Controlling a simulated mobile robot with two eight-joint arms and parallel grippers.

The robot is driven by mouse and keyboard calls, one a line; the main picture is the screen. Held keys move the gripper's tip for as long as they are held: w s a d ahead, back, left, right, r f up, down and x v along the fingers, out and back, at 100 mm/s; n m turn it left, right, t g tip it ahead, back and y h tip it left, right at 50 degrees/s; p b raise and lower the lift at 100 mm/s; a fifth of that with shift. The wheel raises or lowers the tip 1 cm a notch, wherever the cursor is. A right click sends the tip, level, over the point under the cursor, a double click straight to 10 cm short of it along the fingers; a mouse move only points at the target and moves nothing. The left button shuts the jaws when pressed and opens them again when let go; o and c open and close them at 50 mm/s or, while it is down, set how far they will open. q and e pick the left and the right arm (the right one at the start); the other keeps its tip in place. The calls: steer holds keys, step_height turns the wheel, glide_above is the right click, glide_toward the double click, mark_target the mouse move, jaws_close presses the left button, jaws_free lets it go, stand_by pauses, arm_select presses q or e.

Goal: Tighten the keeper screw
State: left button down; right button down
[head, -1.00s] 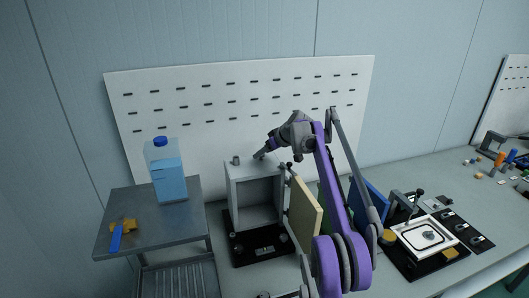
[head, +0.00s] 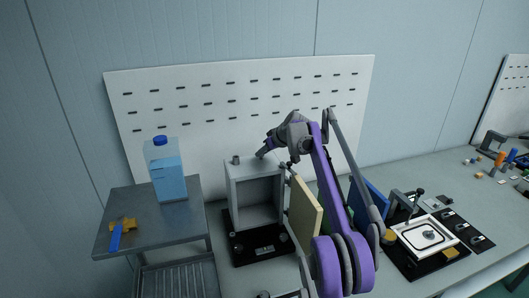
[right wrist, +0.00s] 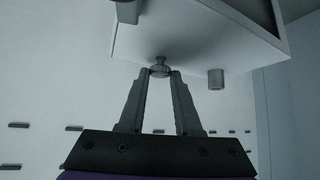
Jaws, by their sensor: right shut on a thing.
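A grey open-fronted box fixture (head: 230,192) stands on a black base on the bench, with a tan door panel (head: 304,211) swung open at its right. My right gripper (head: 262,154) reaches the top of the box from the right. In the right wrist view, its fingers (right wrist: 160,73) are shut on the small round head of the keeper screw (right wrist: 160,63), which projects from the pale box face (right wrist: 190,35). In the head view the screw is mostly hidden by the fingers. My left gripper is not in view.
A short grey post (head: 236,160) stands on the box top left of my fingers; it also shows in the right wrist view (right wrist: 216,79). A side table (head: 150,225) holds a blue-filled bottle (head: 170,180). A white framed fixture (head: 425,236) lies at right. A slotted panel stands behind.

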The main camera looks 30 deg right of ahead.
steer(key=m+h, duration=0.2)
steer(key=m, duration=0.1)
steer(key=shift+a+r+m+h, duration=0.1)
steer(key=shift+a+m+h, duration=0.2)
steer(key=shift+a+h, duration=0.1)
steer(key=shift+w+a+m+g+h+p, duration=0.15)
steer(key=shift+m+g+h+p, duration=0.2)
steer(key=shift+m+h, duration=0.85)
steer(key=shift+m, duration=0.3)
steer(key=c, duration=0.6)
jaws_free()
steer(key=v, duration=1)
steer(key=shift+s+r, duration=0.2)
steer(key=shift+r, duration=0.15)
